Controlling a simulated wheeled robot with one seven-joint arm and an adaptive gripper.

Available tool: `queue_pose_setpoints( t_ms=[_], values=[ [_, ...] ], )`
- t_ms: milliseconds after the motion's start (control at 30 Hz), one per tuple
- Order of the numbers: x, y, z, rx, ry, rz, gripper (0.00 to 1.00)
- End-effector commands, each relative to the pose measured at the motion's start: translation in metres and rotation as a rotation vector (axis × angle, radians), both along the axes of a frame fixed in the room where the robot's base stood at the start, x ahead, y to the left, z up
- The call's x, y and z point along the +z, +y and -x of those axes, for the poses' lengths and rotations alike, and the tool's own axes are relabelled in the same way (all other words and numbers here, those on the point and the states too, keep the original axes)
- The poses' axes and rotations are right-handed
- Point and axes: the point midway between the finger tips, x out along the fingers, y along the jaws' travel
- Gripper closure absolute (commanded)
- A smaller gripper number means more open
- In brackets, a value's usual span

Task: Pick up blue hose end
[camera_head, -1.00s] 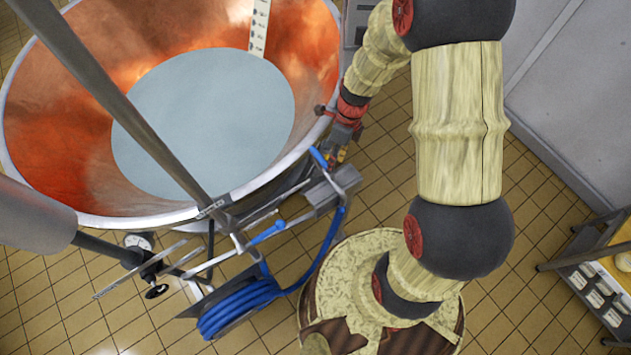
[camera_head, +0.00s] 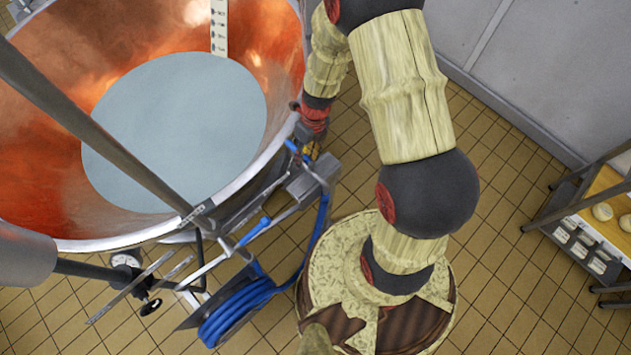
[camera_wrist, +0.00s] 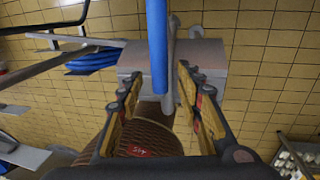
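The blue hose (camera_head: 321,226) rises from its coil to a grey metal holder (camera_head: 312,178) beside the vat. Its upper end (camera_head: 291,146) shows just left of my gripper (camera_head: 309,150), which is mostly hidden by my wrist in the head view. In the wrist view, a straight blue hose section (camera_wrist: 157,45) comes down from the top edge, in front of the grey holder (camera_wrist: 205,56). My open gripper (camera_wrist: 158,84) has one finger on each side of the hose's line. No contact between fingers and hose is clear.
The copper vat (camera_head: 285,45) with pale liquid stands close at left. The hose coil (camera_head: 235,308) hangs below the holder, near metal pipes and a gauge (camera_head: 125,260). A shelf rack (camera_head: 560,222) stands at right. Tiled floor lies open between.

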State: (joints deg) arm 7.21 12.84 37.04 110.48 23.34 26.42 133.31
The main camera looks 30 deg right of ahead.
Motion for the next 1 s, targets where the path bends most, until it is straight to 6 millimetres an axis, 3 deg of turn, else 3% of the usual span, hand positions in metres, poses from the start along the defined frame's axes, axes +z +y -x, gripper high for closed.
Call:
queue_pose_setpoints(
  t_ms=[100,367,1000],
  values=[
    [-0.0144,0.0031,0.0004,0.001,0.000,0.000,0.64],
    [-0.0162,0.0033,0.0003,0.001,-0.001,0.001,0.65],
    [-0.0161,0.0032,0.0004,0.001,-0.001,0.000,1.00]
  ],
)
